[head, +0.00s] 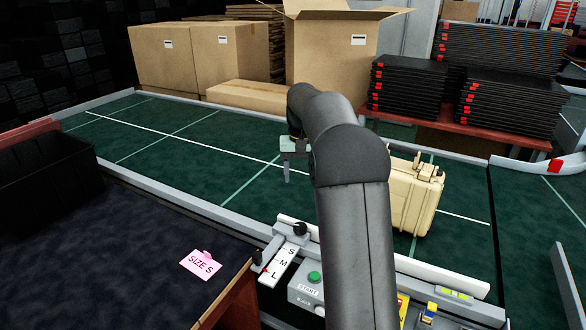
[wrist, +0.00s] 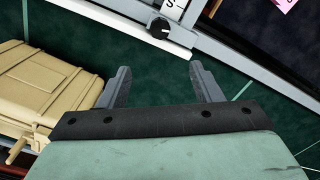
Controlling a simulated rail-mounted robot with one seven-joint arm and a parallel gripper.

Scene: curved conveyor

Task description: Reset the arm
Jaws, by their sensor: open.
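My arm rises from the bottom of the head view and bends over the green conveyor. My gripper (head: 290,168) is mostly hidden behind the arm there, with one finger showing. In the wrist view my gripper (wrist: 158,82) shows two grey fingers apart with nothing between them, above the green conveyor surface. A beige hard case (head: 432,195) stands on the conveyor to the right of the arm. It also shows at the left of the wrist view (wrist: 50,90), beside the left finger and apart from the gap between the fingers.
A size selector marked S, M, L (head: 280,265) and a green START button (head: 314,277) sit at the conveyor's near edge. A pink "SIZE S" card (head: 200,264) lies on the dark table. Cardboard boxes (head: 335,50) and stacked black trays (head: 405,88) stand behind the belt. The belt's left part is clear.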

